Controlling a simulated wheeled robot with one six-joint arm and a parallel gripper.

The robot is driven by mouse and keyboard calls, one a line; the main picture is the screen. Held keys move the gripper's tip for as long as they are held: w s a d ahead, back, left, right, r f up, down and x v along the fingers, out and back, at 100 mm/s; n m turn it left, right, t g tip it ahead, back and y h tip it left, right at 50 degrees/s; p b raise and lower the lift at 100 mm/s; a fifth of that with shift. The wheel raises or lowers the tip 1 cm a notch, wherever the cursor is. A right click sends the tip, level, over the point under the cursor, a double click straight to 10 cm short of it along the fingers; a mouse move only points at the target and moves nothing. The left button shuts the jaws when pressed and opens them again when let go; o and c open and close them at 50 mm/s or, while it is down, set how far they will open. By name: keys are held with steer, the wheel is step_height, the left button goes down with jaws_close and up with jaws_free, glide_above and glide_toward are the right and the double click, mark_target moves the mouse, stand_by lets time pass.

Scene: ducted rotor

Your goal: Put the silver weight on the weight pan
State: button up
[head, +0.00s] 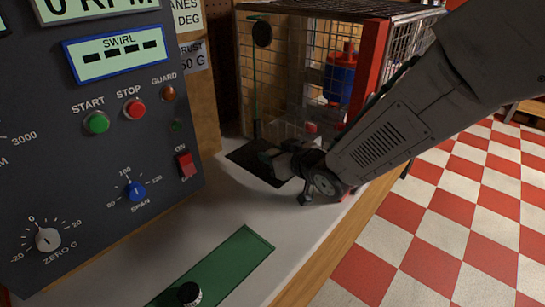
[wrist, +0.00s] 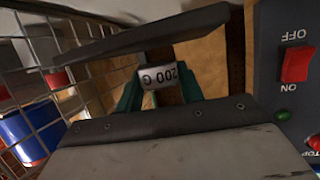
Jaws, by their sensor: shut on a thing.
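The silver weight (wrist: 157,76), marked 200 G, sits between the green fingers of my gripper (wrist: 160,92) in the wrist view. My gripper is shut on it. In the head view my gripper (head: 268,157) is low over a dark square patch (head: 243,158) on the bench, in front of the wire cage. The weight is not clearly seen there. I cannot clearly identify the weight pan. A black disc (head: 262,33) shows at the upper end of a thin green rod behind my gripper, but I cannot tell whether it is the pan.
The control panel (head: 95,130) stands at the left, with a red switch (head: 186,164) near its right edge. The wire cage (head: 310,75) holds a blue and red part (head: 341,78). A green mat (head: 245,255) with a black knobbed object (head: 189,293) lies in front. The bench between is clear.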

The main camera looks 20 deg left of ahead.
steer(key=shift+f, duration=0.65)
steer(key=shift+f, duration=0.1)
steer(key=o, duration=1.1)
steer(key=v, duration=1.2)
